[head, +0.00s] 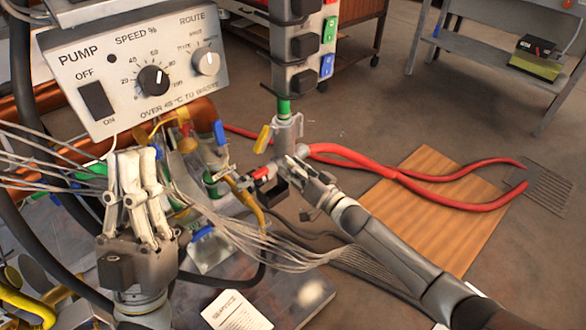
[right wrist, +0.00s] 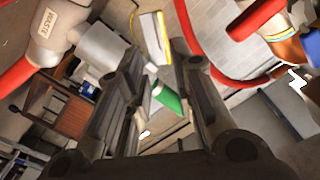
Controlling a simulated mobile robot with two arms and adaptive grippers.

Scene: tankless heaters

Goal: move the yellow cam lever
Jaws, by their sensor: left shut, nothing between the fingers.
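The yellow cam lever (head: 263,139) sticks up at a tilt on the left side of a grey metal coupling (head: 287,132), below a green collar. In the right wrist view, a pale lever with yellow edges (right wrist: 154,38) shows ahead, in line with the gap between my fingers. My right gripper (head: 296,172) is just below and right of the coupling. Its fingers (right wrist: 160,75) are apart, with nothing clearly held. Contact with the lever cannot be told. My left gripper (head: 137,172) points up below the pump panel, its fingers shut and empty, away from the lever.
The pump control panel (head: 135,68) stands above my left gripper. Red hoses (head: 400,176) run right from the coupling over a wooden board (head: 432,205). Thin grey cables cross below my right gripper. A paper card (head: 236,311) lies at the front.

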